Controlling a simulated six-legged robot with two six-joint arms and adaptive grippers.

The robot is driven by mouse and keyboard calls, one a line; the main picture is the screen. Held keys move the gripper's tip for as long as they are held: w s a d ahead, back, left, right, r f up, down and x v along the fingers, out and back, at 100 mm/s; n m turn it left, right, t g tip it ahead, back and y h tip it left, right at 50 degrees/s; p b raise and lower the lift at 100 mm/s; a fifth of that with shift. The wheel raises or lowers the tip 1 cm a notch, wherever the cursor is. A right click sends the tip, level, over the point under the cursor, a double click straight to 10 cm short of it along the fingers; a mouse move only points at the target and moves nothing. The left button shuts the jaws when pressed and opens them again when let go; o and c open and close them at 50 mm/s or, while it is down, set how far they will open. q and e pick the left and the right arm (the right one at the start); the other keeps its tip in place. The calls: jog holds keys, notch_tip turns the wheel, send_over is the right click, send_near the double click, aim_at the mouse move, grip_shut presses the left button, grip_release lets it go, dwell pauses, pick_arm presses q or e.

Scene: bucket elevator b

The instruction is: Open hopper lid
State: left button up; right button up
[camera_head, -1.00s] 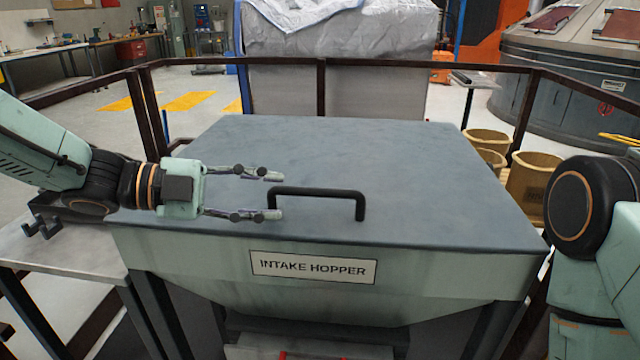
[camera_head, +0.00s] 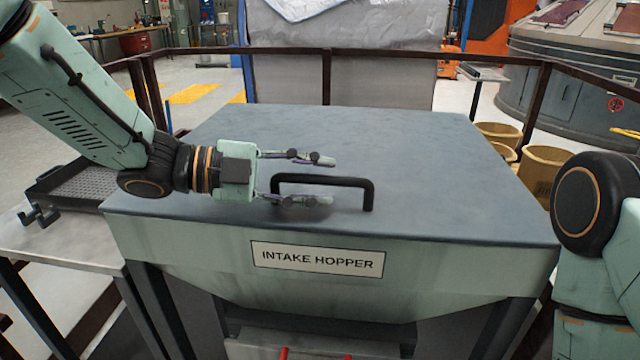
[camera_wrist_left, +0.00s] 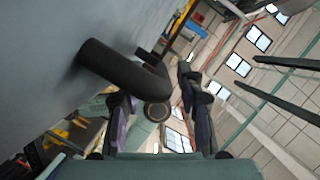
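The hopper lid (camera_head: 430,150) is a flat blue-grey panel lying closed on the pale green intake hopper (camera_head: 190,248). A black bar handle (camera_head: 350,181) stands on the lid near its front edge. My left gripper (camera_head: 328,181) is open over the handle's left part, with one finger on the far side of the bar and one on the near side. The left wrist view shows the handle (camera_wrist_left: 115,66) reaching toward the space between the fingers (camera_wrist_left: 158,108). I cannot tell whether they touch. My right gripper is out of view; only part of that arm shows.
A dark railing (camera_head: 390,59) runs behind the hopper. A side table (camera_head: 50,245) with a black perforated tray (camera_head: 60,190) stands at the left. Tan buckets (camera_head: 545,175) stand at the right. The lid's top is otherwise clear.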

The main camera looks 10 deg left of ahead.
pick_arm(q)
jog(key=shift+d+f, duration=0.1)
jog(key=shift+d, duration=0.35)
jog(key=shift+w+d+f, duration=0.1)
jog(key=shift+w+d, duration=0.15)
jog(key=shift+w, duration=0.1)
jog(key=shift+a, duration=0.15)
jog(key=shift+s, duration=0.1)
jog(key=c, duration=0.3)
grip_shut()
